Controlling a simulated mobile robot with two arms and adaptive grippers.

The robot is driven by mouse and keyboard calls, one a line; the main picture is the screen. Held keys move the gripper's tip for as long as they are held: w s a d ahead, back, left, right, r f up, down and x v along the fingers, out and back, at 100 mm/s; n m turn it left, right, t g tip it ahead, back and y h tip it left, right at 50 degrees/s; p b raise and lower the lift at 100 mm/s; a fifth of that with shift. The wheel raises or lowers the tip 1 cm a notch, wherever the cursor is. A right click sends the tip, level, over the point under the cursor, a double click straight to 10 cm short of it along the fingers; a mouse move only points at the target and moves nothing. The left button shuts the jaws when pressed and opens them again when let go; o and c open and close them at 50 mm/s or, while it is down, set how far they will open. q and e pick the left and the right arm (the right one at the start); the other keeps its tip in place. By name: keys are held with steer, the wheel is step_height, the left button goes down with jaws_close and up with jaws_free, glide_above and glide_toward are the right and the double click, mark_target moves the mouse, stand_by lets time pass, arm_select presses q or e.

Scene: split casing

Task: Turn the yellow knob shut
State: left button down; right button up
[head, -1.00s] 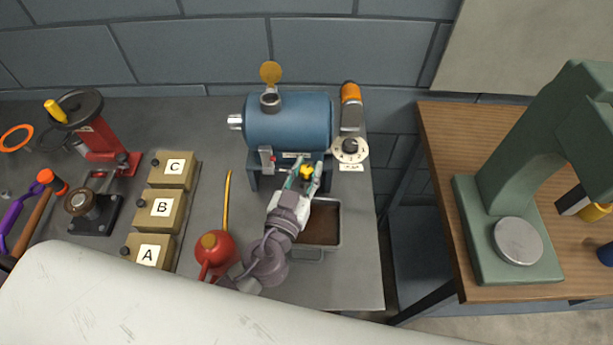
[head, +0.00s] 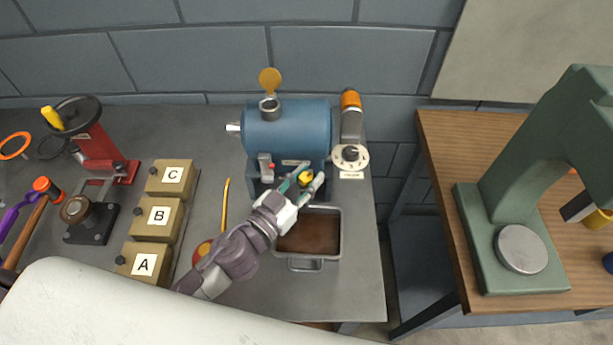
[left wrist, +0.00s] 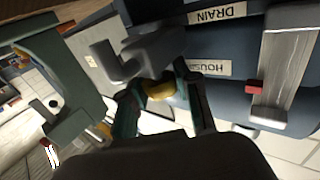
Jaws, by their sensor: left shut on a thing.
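The yellow knob (head: 305,179) sits low on the front of the blue casing (head: 289,127), under its drum. My left gripper (head: 308,182) reaches it from the front left, and its two fingers are shut on the knob. In the left wrist view the knob (left wrist: 161,91) shows between the two dark green fingers, partly hidden by them. Labels reading "DRAIN" (left wrist: 218,14) and "HOUS..." (left wrist: 210,68) are on the casing near it. My right gripper is not in view.
A grey pan (head: 310,262) with brown contents stands below the knob. A lever with a red tip (head: 267,167) is left of the knob; a white dial (head: 350,157) is right. Boxes A, B and C stand left, and a red oil can (head: 203,250) is partly behind my arm.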

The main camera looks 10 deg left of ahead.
arm_select(q)
steer(key=c, duration=0.8)
jaws_free()
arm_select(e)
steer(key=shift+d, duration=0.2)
arm_select(q)
steer(key=shift+n+y, duration=0.3)
